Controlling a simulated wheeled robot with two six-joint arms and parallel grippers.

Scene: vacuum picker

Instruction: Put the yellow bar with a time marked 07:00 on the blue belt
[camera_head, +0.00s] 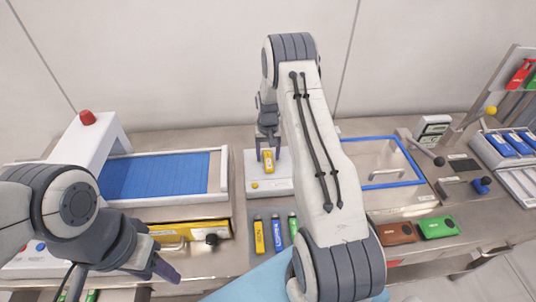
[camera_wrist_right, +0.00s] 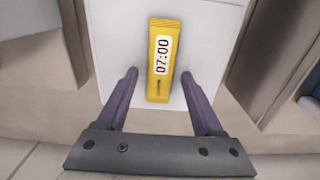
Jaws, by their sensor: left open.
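The yellow bar marked 07:00 (camera_wrist_right: 160,82) lies on a white surface in the right wrist view; it also shows in the head view (camera_head: 268,161) on a small white stand (camera_head: 266,187). My right gripper (camera_wrist_right: 159,75) is open, with one finger on each side of the bar and a visible gap to both. It also shows at the stand in the head view (camera_head: 268,148). Contact cannot be told. The blue belt (camera_head: 160,175) lies left of the stand in a white frame. My left gripper (camera_head: 166,268) is open at the lower left, apparently empty.
Another yellow bar (camera_head: 259,236), a blue bar (camera_head: 276,233) and a green bar (camera_head: 292,224) lie before the stand. A white housing with a red button (camera_head: 88,117) rises at the belt's left. A blue-rimmed tray (camera_head: 422,180) sits right of my right arm.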

